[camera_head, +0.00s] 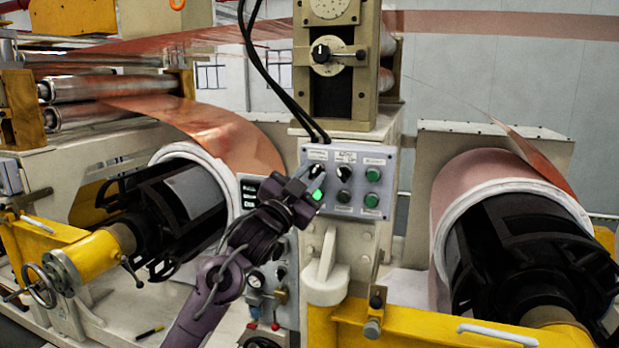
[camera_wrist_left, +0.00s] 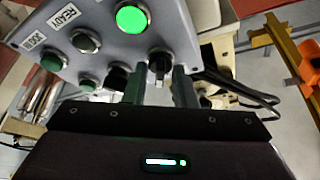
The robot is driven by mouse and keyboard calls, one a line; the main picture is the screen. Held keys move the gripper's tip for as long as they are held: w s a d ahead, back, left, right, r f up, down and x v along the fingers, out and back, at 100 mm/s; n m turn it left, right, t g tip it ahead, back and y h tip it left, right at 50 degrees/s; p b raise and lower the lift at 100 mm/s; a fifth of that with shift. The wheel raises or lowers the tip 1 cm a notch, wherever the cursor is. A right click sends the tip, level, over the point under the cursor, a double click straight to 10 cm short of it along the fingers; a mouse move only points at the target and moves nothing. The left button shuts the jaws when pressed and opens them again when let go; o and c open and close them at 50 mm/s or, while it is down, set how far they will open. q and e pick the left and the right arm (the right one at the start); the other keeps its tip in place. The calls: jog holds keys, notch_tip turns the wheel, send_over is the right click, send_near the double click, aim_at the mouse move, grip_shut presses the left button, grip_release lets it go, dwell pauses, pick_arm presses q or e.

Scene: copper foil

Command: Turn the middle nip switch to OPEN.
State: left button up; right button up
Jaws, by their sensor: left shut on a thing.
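The grey control panel (camera_head: 355,158) stands on the machine column, with two black switch knobs in its top row. My left gripper (camera_head: 312,180) is shut on the upper-left switch knob (camera_head: 317,170). In the left wrist view, this knob (camera_wrist_left: 160,66) sits between my two fingertips (camera_wrist_left: 160,84), its pale pointer mark towards my palm. The other top-row knob (camera_head: 344,173) is just right of it, untouched. The labels above both knobs are too small to read in the head view. A lit green button (camera_wrist_left: 132,18) is beside the gripped knob. My right gripper is out of view.
Green buttons (camera_head: 373,174) fill the panel's right side. Black cables (camera_head: 277,88) hang down behind the panel's upper left. A large copper roll stands on each side, left (camera_head: 235,140) and right (camera_head: 450,195).

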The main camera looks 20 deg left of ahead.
pick_arm(q)
jog(key=o, duration=0.6)
jog(key=b+v, duration=0.3)
jog(key=v, duration=0.4)
jog(key=shift+s+a+f, duration=0.1)
jog(key=shift+s+f, duration=0.05)
jog(key=shift+s, duration=0.2)
